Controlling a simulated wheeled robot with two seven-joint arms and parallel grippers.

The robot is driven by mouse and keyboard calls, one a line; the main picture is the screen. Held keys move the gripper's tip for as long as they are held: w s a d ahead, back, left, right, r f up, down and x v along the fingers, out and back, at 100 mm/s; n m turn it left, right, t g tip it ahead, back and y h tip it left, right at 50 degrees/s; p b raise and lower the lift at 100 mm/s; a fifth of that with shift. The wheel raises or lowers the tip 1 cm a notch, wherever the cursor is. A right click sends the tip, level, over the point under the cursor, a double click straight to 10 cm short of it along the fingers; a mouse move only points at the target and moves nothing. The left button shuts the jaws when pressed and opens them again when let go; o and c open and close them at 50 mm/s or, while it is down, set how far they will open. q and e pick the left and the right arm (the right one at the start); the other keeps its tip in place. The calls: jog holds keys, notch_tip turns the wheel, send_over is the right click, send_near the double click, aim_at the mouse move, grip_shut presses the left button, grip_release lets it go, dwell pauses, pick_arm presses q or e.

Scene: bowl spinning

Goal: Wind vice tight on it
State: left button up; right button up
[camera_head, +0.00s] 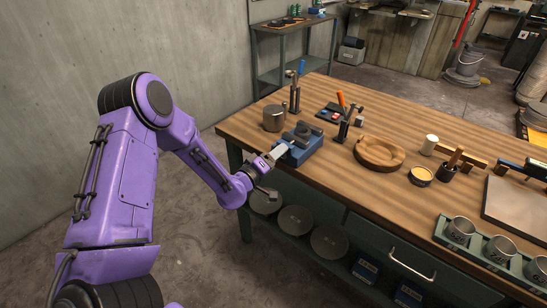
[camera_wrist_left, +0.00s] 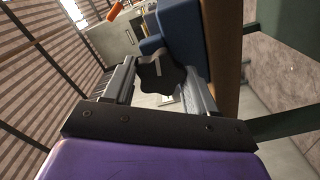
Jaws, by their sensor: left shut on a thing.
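The blue vice (camera_head: 305,150) sits at the near left edge of the wooden bench, with grey jaws on top. Whether a workpiece sits between its jaws is too small to tell. My left gripper (camera_head: 273,157) reaches the vice's front from the left. In the left wrist view, the fingers of my left gripper (camera_wrist_left: 163,92) are on either side of a dark lobed knob (camera_wrist_left: 160,75) at the vice's front, shut on it. The blue vice body (camera_wrist_left: 180,35) shows behind the knob. My right gripper is not in view.
A metal cylinder (camera_head: 274,118) stands behind the vice. A round wooden bowl (camera_head: 379,153), a small tin (camera_head: 420,176) and upright tools (camera_head: 344,128) are to its right. The bench edge (camera_head: 340,188) runs close below the vice. Bare bench lies in front of the bowl.

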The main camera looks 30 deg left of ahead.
pick_arm(q)
jog(key=shift+f+m+b, duration=0.1)
jog(key=shift+m+b, duration=8.15)
jog(key=shift+m, duration=3.45)
jog(key=o, duration=1.1)
jog(key=shift+c, duration=0.2)
jog(key=s+b, duration=0.2)
jog(key=s, duration=0.8)
jog(key=shift+s+a, duration=0.25)
jog(key=shift+a, duration=0.2)
